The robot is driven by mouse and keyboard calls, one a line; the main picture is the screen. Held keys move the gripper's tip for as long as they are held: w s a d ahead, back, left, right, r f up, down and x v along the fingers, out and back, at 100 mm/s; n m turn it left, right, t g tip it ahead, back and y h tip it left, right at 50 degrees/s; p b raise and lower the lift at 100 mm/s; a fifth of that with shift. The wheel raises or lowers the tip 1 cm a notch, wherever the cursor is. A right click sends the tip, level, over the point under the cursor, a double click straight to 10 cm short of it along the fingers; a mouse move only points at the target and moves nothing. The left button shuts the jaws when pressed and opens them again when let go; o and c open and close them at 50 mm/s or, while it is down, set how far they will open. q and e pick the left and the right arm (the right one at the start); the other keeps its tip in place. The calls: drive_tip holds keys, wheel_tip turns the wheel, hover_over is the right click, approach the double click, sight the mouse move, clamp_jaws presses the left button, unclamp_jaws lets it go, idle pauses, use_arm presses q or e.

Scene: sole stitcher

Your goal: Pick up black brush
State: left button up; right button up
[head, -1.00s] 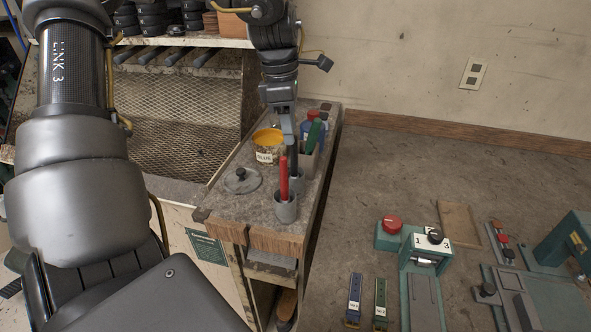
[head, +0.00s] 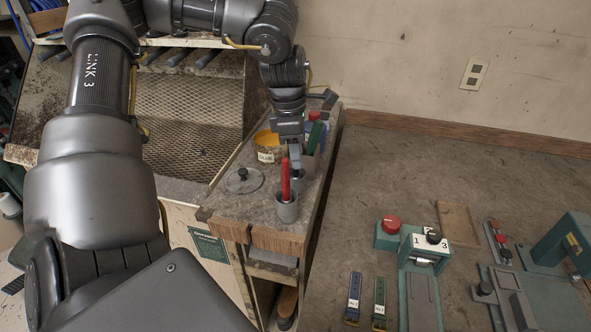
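My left gripper (head: 295,160) points down over the small side bench, just behind the red-handled tool (head: 285,178) that stands in a metal cup (head: 287,208). Its fingers are low around the place where the black brush stood, upright in a second cup behind the red one. The gripper now covers the brush, so I cannot tell whether its fingers are open or shut on it. My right gripper is not in view.
A yellow-rimmed glue jar (head: 266,146) and a round metal lid (head: 243,180) stand left of the gripper.

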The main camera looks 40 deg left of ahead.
use_arm(q)
clamp_jaws()
